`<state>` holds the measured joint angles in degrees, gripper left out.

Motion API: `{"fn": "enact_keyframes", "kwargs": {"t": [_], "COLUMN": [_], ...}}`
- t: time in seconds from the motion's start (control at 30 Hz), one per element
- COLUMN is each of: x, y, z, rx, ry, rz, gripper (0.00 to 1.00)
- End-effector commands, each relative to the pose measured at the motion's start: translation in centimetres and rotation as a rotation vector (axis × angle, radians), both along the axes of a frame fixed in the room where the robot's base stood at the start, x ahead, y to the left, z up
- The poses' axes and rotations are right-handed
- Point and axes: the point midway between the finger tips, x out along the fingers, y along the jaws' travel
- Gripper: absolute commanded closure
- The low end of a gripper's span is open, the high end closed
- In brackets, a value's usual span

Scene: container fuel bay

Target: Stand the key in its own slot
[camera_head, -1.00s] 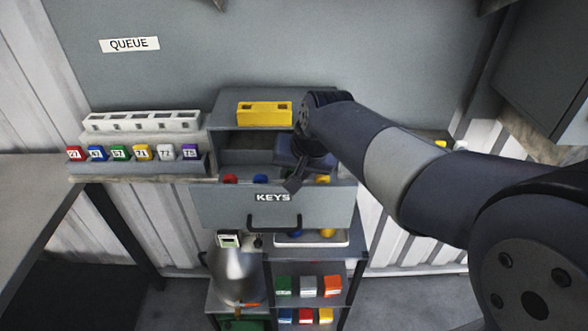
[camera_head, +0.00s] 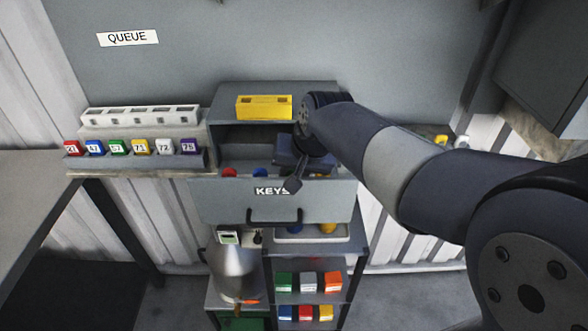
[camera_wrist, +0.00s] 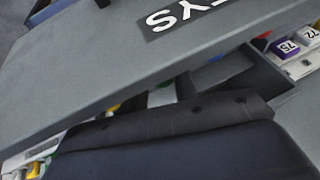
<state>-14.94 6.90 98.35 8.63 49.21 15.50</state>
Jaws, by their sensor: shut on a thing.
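My gripper (camera_head: 293,184) reaches down at the open grey drawer marked KEYS (camera_head: 225,204), just behind its front panel. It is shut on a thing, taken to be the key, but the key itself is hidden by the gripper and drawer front. Inside the drawer a red piece (camera_head: 230,173) and a blue piece (camera_head: 260,173) show left of my gripper. A white block with several square openings (camera_head: 140,116) stands on the shelf at left. A yellow block with openings (camera_head: 264,107) sits on top of the cabinet. Which slot is the key's own, I cannot tell.
A row of coloured numbered blocks (camera_head: 119,148) stands before the white block. The drawer handle (camera_head: 275,222) juts forward. Below are a metal jug (camera_head: 234,270) and shelves with coloured boxes (camera_head: 308,282). A grey bench (camera_head: 40,195) is at left. A QUEUE sign (camera_head: 128,38) hangs above.

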Motion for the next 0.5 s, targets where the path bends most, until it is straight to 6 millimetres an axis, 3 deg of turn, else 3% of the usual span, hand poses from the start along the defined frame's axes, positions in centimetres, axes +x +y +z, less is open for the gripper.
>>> {"fn": "enact_keyframes", "kwargs": {"t": [0.03,0.07,0.1,0.33,0.5], "x": [0.0,0.0,0.01,0.01,0.01], "y": [0.0,0.0,0.0,0.0,0.0], "z": [0.02,0.02,0.04,0.04,0.04], "rx": [0.0,0.0,0.0,0.0,0.0], "ry": [0.0,0.0,0.0,-0.001,-0.001], "rz": [0.0,0.0,0.0,0.0,0.0], "gripper": [0.94,0.7,0.67,0.48,0.47]}}
